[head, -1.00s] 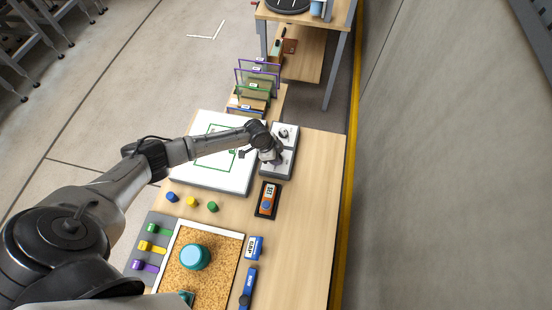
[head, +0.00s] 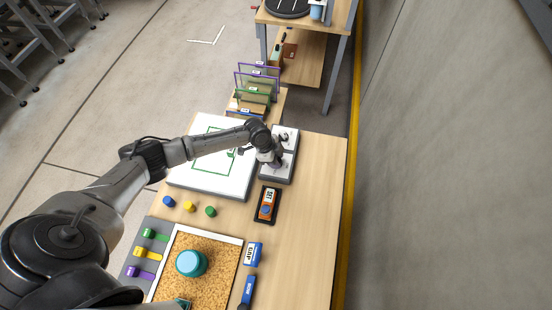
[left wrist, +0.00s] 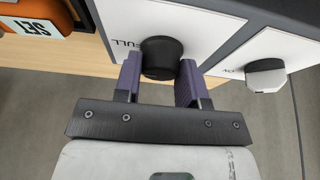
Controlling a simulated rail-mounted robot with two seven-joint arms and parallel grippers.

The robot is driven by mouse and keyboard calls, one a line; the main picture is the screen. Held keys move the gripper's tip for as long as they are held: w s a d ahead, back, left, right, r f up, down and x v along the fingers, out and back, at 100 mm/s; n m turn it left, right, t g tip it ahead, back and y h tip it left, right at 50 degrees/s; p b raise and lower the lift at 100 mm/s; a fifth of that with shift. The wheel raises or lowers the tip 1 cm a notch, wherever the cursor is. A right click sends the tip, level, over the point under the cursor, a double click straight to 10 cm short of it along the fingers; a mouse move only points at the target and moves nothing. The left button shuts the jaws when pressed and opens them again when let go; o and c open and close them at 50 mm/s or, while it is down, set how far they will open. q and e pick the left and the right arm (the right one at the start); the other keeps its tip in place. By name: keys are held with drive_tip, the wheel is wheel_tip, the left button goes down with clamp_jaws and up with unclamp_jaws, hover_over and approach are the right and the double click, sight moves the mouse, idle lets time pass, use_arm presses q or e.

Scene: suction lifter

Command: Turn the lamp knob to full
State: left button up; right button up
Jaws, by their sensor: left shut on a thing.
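The lamp knob (left wrist: 162,58) is a round black knob on a white panel, with the word FULL, seen upside down, beside it. My left gripper (left wrist: 159,72) has its purple fingers on either side of this knob and is shut on it. In the head view the left gripper (head: 273,159) is at the grey-edged box with white panels (head: 288,163), and the arm hides part of the box. The knob's pointer cannot be made out.
A second knob (left wrist: 266,77) is on the neighbouring panel. An orange SET device (head: 267,204) lies in front of the box. A white board (head: 207,180), several coloured pegs and a cork tray with a teal knob (head: 191,263) are nearby. The table's right side is clear.

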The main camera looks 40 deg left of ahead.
use_arm(q)
drive_tip(key=o, duration=0.9)
drive_tip(key=v, duration=1.3)
drive_tip(key=shift+r, duration=0.35)
drive_tip(key=shift+s+a, duration=0.1)
